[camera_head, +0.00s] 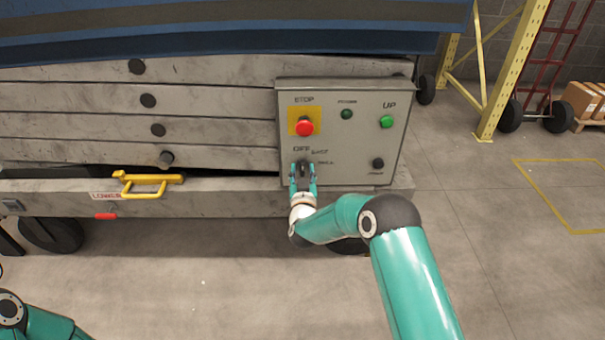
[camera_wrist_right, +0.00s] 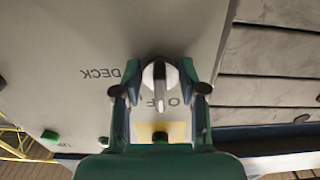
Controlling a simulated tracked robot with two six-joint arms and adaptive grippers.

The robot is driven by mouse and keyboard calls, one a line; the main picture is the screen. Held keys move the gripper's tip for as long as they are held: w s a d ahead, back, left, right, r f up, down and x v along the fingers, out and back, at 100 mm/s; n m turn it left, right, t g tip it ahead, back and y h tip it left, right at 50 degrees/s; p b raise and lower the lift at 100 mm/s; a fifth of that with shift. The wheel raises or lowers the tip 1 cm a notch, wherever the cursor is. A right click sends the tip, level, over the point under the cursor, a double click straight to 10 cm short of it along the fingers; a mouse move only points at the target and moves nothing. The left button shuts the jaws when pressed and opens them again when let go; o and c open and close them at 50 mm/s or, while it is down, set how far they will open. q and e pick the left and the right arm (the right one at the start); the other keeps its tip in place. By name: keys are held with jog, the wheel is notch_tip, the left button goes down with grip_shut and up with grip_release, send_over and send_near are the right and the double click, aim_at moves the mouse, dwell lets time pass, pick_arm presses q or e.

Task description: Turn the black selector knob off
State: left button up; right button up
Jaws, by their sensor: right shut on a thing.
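The black selector knob (camera_head: 303,163) is on the grey control panel (camera_head: 345,98), below the red stop button and the OFF lettering, largely covered by my gripper in the head view. My right gripper (camera_head: 303,172) reaches it from below, with its fingers on both sides, shut on it. The knob (camera_wrist_right: 161,74) also shows between the fingers in the wrist view, which is upside down, with OFF and DECK lettering around it. Its exact pointing direction is hard to tell. Only part of my left arm shows at lower left; its gripper is out of view.
A red stop button (camera_head: 304,128), a green UP button (camera_head: 386,121) and a small black knob (camera_head: 377,163) sit on the same panel. A yellow handle (camera_head: 145,184) is on the lift frame at left. The concrete floor in front is clear.

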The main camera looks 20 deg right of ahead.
dwell(0.4)
jog(key=o, duration=1.1)
jog(key=v, duration=1.2)
